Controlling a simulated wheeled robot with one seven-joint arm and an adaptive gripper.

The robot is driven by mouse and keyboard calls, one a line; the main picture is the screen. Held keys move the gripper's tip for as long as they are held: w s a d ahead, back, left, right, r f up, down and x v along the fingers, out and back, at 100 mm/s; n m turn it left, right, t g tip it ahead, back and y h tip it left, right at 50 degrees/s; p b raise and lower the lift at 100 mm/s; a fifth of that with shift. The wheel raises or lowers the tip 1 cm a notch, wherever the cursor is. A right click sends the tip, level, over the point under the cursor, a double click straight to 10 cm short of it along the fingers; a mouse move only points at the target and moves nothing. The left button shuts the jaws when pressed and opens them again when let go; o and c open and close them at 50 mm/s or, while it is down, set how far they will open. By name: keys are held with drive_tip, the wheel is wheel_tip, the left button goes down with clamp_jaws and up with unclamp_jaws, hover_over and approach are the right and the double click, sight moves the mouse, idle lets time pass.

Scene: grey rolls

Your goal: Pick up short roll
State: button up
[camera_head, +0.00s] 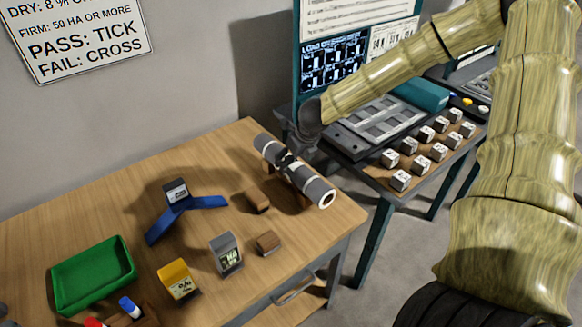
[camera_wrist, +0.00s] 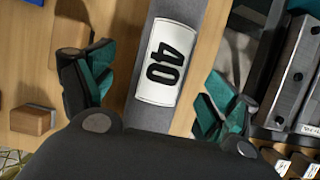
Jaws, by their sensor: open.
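A grey roll (camera_head: 317,190) with pale bands and a pale end ring lies at the right end of the wooden table, over a brown support. My gripper (camera_head: 288,160) is at the middle of its length and hides part of it. In the wrist view the grey roll (camera_wrist: 190,25) carries a white label reading 40. It runs between the two spread teal-padded fingers of my gripper (camera_wrist: 153,92), with a gap showing on each side. I cannot tell whether this is the short roll; no other roll shows clearly.
Brown blocks (camera_head: 257,200) (camera_head: 267,243) lie left of the roll. A blue angled stand (camera_head: 185,213), grey device (camera_head: 226,254), yellow device (camera_head: 178,279) and green tray (camera_head: 93,275) are farther left. A bench with several white cubes (camera_head: 425,133) stands at right.

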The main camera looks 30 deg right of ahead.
drive_tip(key=shift+d+p+x, duration=0.15)
drive_tip(key=shift+p+x, duration=0.1)
drive_tip(key=shift+x, duration=0.95)
drive_tip(key=shift+d+p+x, duration=0.15)
drive_tip(key=shift+p+x, duration=0.05)
drive_tip(key=shift+x, duration=1)
drive_tip(key=c, duration=1.3)
